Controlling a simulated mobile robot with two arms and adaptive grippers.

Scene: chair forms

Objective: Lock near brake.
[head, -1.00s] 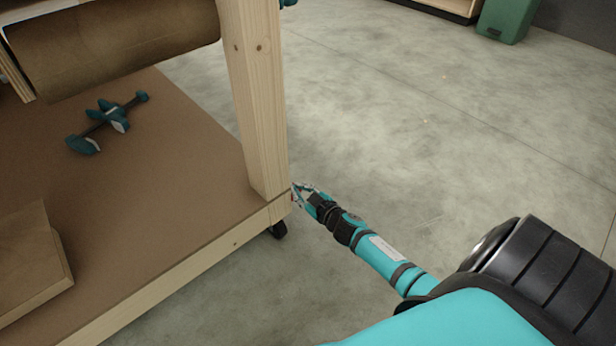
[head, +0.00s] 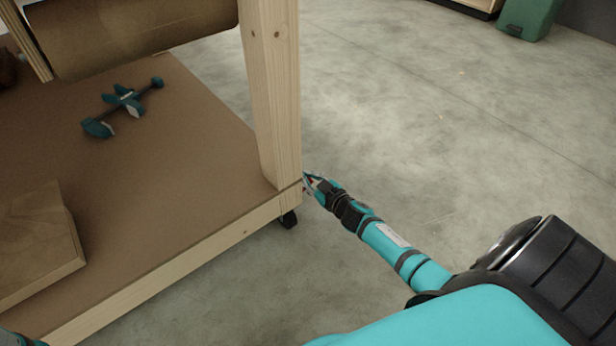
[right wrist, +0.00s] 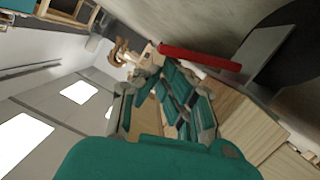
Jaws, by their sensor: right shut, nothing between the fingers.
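The near caster (head: 289,219) is a dark wheel under the corner of the wooden cart (head: 190,262). Its brake is not clear in the head view. A red bar (right wrist: 200,58), which looks like the brake lever, shows in the right wrist view beside a grey plate (right wrist: 266,52). My right gripper (head: 308,181) is low at the outer side of the cart's corner post, shut and empty. In the right wrist view its fingers (right wrist: 158,68) are left of the red bar; I cannot tell whether they touch it. My left gripper is not clearly in view.
The corner post (head: 272,95) stands right beside my right gripper. A brown roll (head: 140,35) hangs above.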

